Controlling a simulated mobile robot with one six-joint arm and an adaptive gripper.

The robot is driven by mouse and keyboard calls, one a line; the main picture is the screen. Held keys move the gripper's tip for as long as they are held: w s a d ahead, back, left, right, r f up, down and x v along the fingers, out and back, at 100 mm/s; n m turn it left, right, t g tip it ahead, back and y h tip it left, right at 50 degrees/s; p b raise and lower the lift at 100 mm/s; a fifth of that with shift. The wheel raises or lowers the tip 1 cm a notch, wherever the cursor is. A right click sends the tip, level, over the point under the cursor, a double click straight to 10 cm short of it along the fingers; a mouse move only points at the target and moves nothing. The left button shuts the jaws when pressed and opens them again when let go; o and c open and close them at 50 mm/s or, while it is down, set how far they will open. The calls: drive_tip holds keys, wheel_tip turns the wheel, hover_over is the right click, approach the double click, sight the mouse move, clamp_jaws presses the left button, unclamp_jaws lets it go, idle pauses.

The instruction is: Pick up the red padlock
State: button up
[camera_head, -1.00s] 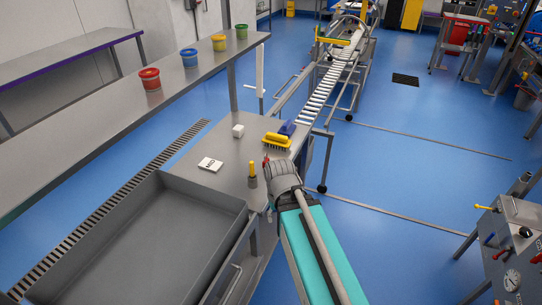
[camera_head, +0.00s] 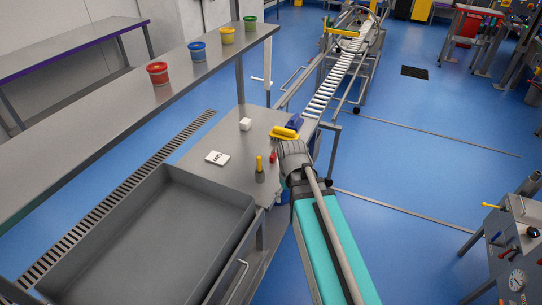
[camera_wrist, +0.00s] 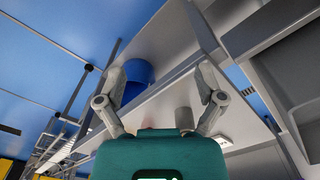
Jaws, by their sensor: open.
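A small red thing (camera_head: 272,157), probably the red padlock, shows on the grey metal table (camera_head: 215,185). In the head view it is just left of my wrist and partly hidden, so its shape is unclear. My arm's end covers this right side of the table. In the wrist view my gripper (camera_wrist: 161,78) is open, with its two fingers well apart and nothing held between them. There a blue tub (camera_wrist: 139,72) and a grey cylinder (camera_wrist: 184,118) lie beyond the fingers.
A yellow-handled thing (camera_head: 259,170), a labelled white block (camera_head: 217,158), a white cube (camera_head: 245,124) and a yellow brush (camera_head: 285,133) stand around it. A deep grey tray (camera_head: 160,172) is in front. Coloured tubs line the shelf; a roller conveyor (camera_head: 335,80) runs behind.

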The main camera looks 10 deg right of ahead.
sight(273, 154)
drive_tip(key=w+r+n+p, duration=0.4)
drive_tip(key=w+n, duration=0.3)
drive_tip(key=w, duration=0.6)
drive_tip(key=w+r+n+p, duration=0.4)
drive_tip(key=w+n, duration=0.4)
drive_tip(key=w, duration=0.4)
drive_tip(key=shift+w+a+r, duration=0.35)
drive_tip(key=shift+a+r, duration=0.1)
drive_tip(key=shift+r, duration=0.05)
wheel_tip(273, 154, down, 9)
drive_tip(key=b, duration=0.8)
drive_tip(key=shift+r, duration=0.2)
drive_tip(key=shift+f, duration=0.1)
drive_tip(key=shift+s+f+b, duration=0.15)
drive_tip(key=shift+f+b, duration=2.35)
drive_tip(key=shift+b, duration=0.2)
clamp_jaws()
